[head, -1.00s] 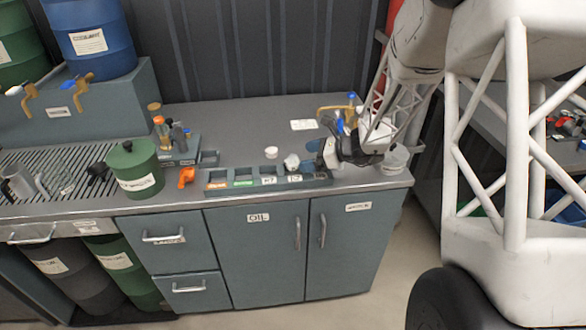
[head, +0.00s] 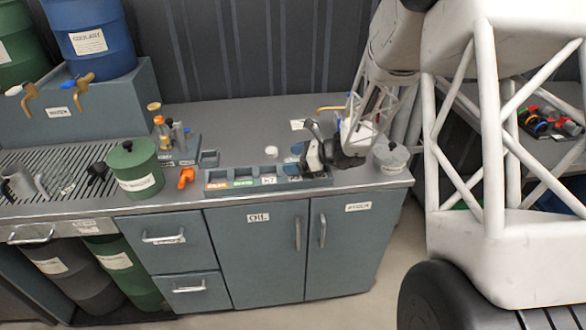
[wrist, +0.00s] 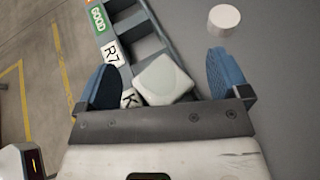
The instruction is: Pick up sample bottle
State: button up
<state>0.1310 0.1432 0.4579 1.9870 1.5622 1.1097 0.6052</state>
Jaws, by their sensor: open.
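A whitish, squarish bottle top (wrist: 163,80), likely the sample bottle, shows in the wrist view at the right side of the labelled rack (wrist: 142,40). My gripper (wrist: 160,62) is open, with one blue finger on each side of the bottle and visible gaps between. I cannot tell how far above the bottle the fingers are. In the head view my gripper (head: 294,160) is low over the right end of the rack (head: 245,182) and hides the bottle.
A small white round piece (head: 271,152) lies behind the rack; it also shows in the wrist view (wrist: 224,18). An orange object (head: 186,177) and a green can (head: 135,168) stand left. A grey lidded pot (head: 391,157) stands right of my gripper. The countertop behind the rack is mostly clear.

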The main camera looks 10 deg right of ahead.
jog(key=shift+c, duration=0.2)
jog(key=c, duration=0.9)
jog(key=shift+r, duration=5)
